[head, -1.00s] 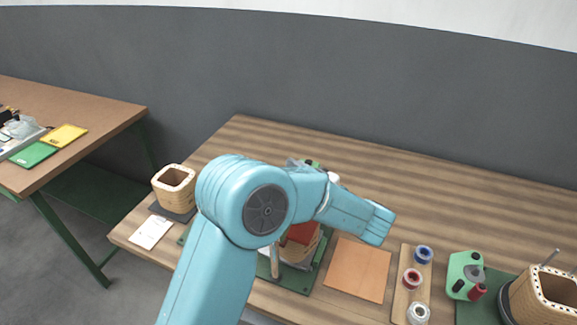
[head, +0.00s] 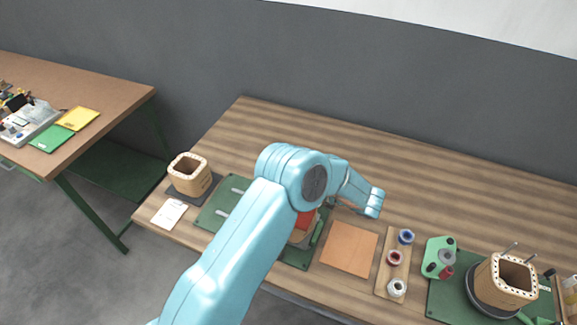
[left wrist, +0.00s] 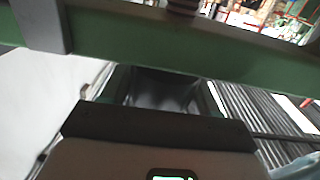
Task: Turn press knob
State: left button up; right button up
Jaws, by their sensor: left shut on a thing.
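The press stands on a green base plate (head: 214,212) on the wooden table. A red block (head: 305,219) and pale metal posts show on it, and my left arm covers much of it in the head view. In the left wrist view a green bar (left wrist: 200,58) of the press crosses the picture close in front of my left gripper (left wrist: 165,92). The gripper is shut on a dark part, seemingly the press knob, whose outline is mostly hidden. The head view does not show these fingertips clearly. My right gripper is in neither view.
A wooden coil former (head: 190,174) stands left of the press, by a white card (head: 169,214). To the right lie a brown sheet (head: 349,249), a rack with spools (head: 395,258), a green tool (head: 438,257) and another coil former (head: 503,283). The rear tabletop is clear.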

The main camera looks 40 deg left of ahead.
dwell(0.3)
pick_arm(q)
jog(key=o, duration=1)
jog(key=shift+s+a, duration=0.1)
jog(key=shift+a, duration=0.05)
jog(key=shift+c, duration=0.2)
jog(key=shift+d, duration=0.2)
